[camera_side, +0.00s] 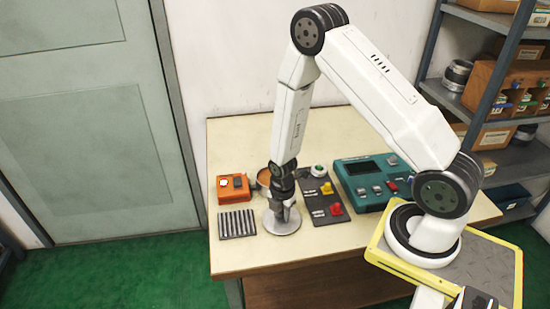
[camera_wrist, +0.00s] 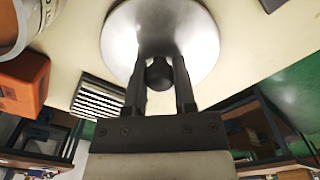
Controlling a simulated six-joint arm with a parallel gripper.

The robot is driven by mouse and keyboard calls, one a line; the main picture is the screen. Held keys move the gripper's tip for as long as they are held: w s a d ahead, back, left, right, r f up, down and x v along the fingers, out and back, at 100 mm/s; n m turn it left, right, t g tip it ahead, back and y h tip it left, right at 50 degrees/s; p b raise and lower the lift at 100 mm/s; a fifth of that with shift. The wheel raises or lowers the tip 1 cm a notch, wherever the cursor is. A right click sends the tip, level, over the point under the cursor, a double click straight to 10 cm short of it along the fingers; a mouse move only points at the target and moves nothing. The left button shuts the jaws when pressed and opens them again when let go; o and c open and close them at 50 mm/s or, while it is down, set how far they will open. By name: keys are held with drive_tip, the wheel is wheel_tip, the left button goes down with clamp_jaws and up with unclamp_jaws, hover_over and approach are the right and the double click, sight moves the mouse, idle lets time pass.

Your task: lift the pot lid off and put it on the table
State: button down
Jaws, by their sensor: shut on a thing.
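The pot lid is a round silver disc (camera_side: 281,222) with a black knob (camera_wrist: 159,74). It is at the front left of the table, in front of the pot and apart from it. My gripper (camera_side: 283,207) points down and is shut on the lid's knob, with one finger on each side of it in the wrist view (camera_wrist: 159,80). The lid is close to the table top; I cannot tell whether it touches. The pot (camera_side: 264,178) is copper-coloured, stands behind my gripper partly hidden, and shows cut off at the wrist view's upper left (camera_wrist: 8,30).
An orange box (camera_side: 233,189) and a dark ribbed plate (camera_side: 237,224) lie left of the lid. A dark panel with red and yellow parts (camera_side: 325,202) and a teal console (camera_side: 374,180) lie to the right. The table (camera_side: 235,257) is bare along its front left edge.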

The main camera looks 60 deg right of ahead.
idle(0.3)
drive_tip(key=shift+c, duration=1.7)
unclamp_jaws()
drive_tip(key=shift+r, duration=3.7)
drive_tip(key=shift+r, duration=0.1)
drive_tip(key=shift+a+r+m, duration=0.2)
drive_tip(key=shift+r+m, duration=0.25)
drive_tip(key=shift+m, duration=0.05)
drive_tip(key=s+a+r+m+t, duration=0.1)
drive_tip(key=s+a+r+m, duration=0.1)
drive_tip(key=r+m, duration=0.4)
drive_tip(key=s+a+r+m+t, duration=0.1)
drive_tip(key=s+a+r+m, duration=0.2)
drive_tip(key=r+m, duration=0.4)
drive_tip(key=m, duration=0.4)
drive_tip(key=shift+s+a+t, duration=0.15)
drive_tip(key=shift+s+t, duration=0.15)
drive_tip(key=shift+s, duration=0.1)
